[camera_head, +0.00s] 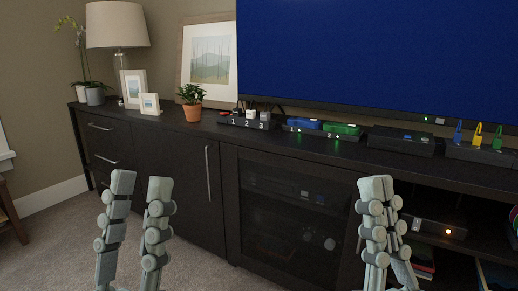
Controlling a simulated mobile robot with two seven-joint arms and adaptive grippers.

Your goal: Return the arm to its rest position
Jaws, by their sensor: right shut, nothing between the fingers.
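My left gripper (140,186) is at the lower left, in front of the cabinet's drawers and door. Its two fingers stand apart with nothing between them, so it is open. My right gripper (376,189) is at the lower right, in front of the cabinet's glass door and open shelf. Its fingertips are together and it holds nothing. Both grippers point upward in the picture and appear clear of the furniture. The upper arms are out of the frame.
A long dark cabinet (165,150) runs across the view. On it are a lamp (117,25), a potted plant (192,112), a numbered black holder (240,122), blue (303,124) and green (342,129) devices, and a large screen (370,55). Carpet (185,265) lies in front.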

